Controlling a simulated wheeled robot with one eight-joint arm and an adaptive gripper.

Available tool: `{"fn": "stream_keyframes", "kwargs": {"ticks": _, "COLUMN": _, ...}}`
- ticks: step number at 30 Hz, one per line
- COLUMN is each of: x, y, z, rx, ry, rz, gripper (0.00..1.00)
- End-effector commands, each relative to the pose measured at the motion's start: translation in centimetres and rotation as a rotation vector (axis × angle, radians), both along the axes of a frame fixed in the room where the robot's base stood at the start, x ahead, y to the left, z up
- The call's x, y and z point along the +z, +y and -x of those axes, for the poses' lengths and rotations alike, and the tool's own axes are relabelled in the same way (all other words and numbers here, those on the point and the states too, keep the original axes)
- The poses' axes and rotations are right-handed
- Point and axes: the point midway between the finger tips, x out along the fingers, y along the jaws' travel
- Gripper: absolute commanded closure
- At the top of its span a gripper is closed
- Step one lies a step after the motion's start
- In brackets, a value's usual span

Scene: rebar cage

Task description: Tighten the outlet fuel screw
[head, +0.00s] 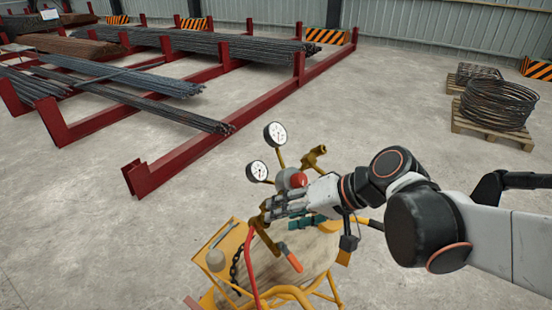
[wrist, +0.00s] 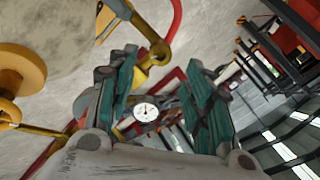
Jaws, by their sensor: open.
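A brass regulator with two white dial gauges, left gauge (head: 257,171) and right gauge (head: 275,134), stands on a yellow cart. A brass T-shaped screw (head: 313,157) sticks up right of the gauges; I cannot tell whether it is the outlet fuel screw. My gripper (head: 270,208) is at the regulator, just below the gauges, and hides part of it. In the wrist view my gripper (wrist: 163,98) shows two teal-padded fingers spread apart. One gauge (wrist: 146,112) and a brass fitting (wrist: 155,57) appear between or beyond them. I see nothing clamped.
Red racks (head: 190,160) with rebar stand at left. Wire coils (head: 497,104) sit on a pallet at right. The floor between is clear.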

Motion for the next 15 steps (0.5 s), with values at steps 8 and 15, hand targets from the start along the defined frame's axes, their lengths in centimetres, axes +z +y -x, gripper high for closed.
{"fn": "stream_keyframes", "kwargs": {"ticks": 8, "x": 2.9, "y": -3.0, "z": 1.4, "rx": -0.004, "ry": 0.001, "rz": 0.0, "gripper": 0.54}}
{"fn": "stream_keyframes", "kwargs": {"ticks": 15, "x": 4.0, "y": -3.9, "z": 1.9, "rx": 0.0, "ry": 0.0, "rz": 0.0, "gripper": 0.54}}
